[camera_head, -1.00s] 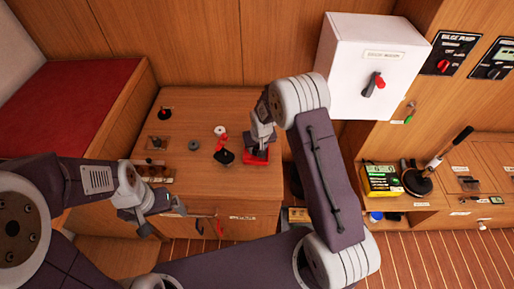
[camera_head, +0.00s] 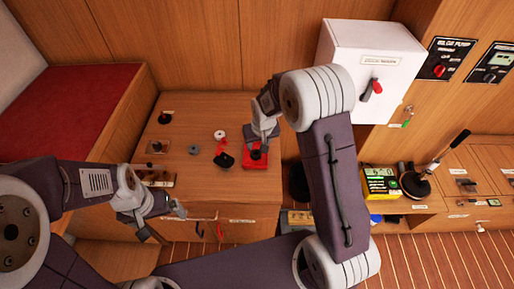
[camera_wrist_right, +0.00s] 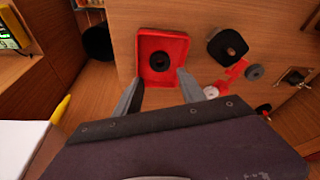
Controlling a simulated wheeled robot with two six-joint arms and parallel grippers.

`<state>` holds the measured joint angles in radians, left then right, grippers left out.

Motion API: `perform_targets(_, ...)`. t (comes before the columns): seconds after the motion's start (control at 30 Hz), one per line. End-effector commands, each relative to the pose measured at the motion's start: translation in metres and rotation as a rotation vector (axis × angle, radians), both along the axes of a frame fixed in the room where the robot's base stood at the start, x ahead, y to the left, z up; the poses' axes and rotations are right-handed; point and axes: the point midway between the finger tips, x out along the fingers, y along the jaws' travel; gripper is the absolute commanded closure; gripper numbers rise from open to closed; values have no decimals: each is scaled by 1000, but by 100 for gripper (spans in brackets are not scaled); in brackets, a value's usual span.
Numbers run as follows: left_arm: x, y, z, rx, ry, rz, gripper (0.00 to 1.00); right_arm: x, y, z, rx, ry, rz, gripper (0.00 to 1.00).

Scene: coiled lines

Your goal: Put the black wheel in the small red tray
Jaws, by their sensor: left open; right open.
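The black wheel (camera_wrist_right: 160,62) lies flat inside the small red tray (camera_wrist_right: 177,43), near its middle, in the right wrist view. In the head view the wheel (camera_head: 256,155) shows as a dark spot in the tray (camera_head: 256,166) at the right part of the wooden top. My right gripper (camera_wrist_right: 158,77) is open, its two fingers apart at the tray's near side and not closed on the wheel. My left gripper (camera_head: 168,214) is open and empty in front of the cabinet's front edge.
A black piece (camera_head: 224,160), a red piece (camera_head: 221,147), a white ring (camera_head: 219,135) and a grey ring (camera_head: 194,149) lie left of the tray. A white box (camera_head: 355,70) hangs on the wall at right.

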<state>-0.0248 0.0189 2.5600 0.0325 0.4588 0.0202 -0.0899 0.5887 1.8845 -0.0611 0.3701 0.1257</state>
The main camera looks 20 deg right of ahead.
Motion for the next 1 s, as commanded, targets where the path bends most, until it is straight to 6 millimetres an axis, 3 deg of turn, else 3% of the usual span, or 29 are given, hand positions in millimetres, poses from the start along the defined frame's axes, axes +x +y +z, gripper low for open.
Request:
perform_targets(0.13, 0, 0, 4, 0, 0, 0, 5, -7, 0, 25, 0, -1, 0, 52)
perform_targets(0.4, 0, 0, 5, 0, 0, 0, 5, -18, -2, 35, 0, 7, -2, 52)
perform_targets(0.47, 0, 0, 5, 0, 0, 0, 5, -42, -6, 39, 2, 31, -8, 52)
perform_targets(0.6, 0, 0, 5, 0, 0, 0, 5, -135, -20, 46, 10, 120, -27, 52)
perform_targets(0.7, 0, 0, 5, 0, 0, 0, 5, -187, -24, 45, 17, 168, -36, 52)
perform_targets(0.8, 0, 0, 5, 0, 0, 0, 5, -211, -25, 44, 20, 192, -39, 52)
perform_targets(1.0, 0, 0, 5, 0, 0, 0, 5, -213, -25, 43, 21, 197, -39, 52)
